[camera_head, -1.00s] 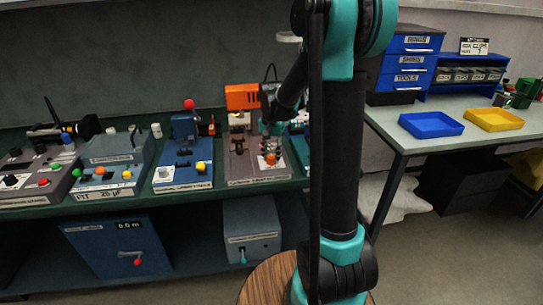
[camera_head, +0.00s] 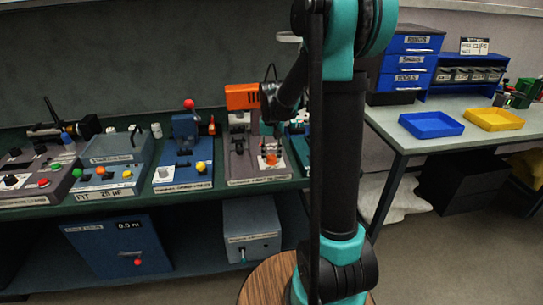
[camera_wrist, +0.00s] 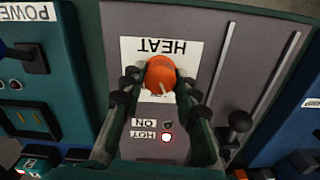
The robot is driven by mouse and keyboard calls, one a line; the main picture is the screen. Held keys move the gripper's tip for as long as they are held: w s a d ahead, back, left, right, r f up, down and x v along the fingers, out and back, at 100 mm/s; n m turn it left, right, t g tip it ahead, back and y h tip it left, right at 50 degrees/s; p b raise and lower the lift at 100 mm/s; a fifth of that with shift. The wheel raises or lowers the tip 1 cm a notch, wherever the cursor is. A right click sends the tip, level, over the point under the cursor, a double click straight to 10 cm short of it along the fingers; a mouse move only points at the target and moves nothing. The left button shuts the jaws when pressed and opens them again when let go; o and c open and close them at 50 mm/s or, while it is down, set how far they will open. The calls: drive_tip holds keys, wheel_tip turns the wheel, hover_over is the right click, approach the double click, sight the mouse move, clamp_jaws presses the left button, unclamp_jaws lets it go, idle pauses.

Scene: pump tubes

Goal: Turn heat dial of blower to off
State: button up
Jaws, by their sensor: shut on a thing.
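The orange heat dial (camera_wrist: 160,72) sits on a grey panel (camera_wrist: 205,20) under an upside-down HEAT label (camera_wrist: 166,48) in the wrist view. A pale pointer line shows on its lower right side. My gripper (camera_wrist: 161,88) has one dark finger on each side of the dial and is shut on it. The blower panel (camera_head: 238,165) and the orange dial (camera_head: 271,159) also show in the head view. The small light beside the ON label (camera_wrist: 144,123) is dark.
A black slider knob (camera_wrist: 240,122) with two slots stands right of the dial. A POWER panel (camera_wrist: 30,85) is at the left. In the head view, other control boxes (camera_head: 185,150) line the bench. A blue tray (camera_head: 430,125) and a yellow tray (camera_head: 493,120) lie on the right table.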

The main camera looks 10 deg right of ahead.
sight(272, 157)
drive_tip(key=shift+n, duration=1.9)
drive_tip(key=o, duration=1.2)
drive_tip(key=shift+c, duration=0.2)
wheel_tip(272, 157, up, 12)
drive_tip(key=shift+s, duration=0.1)
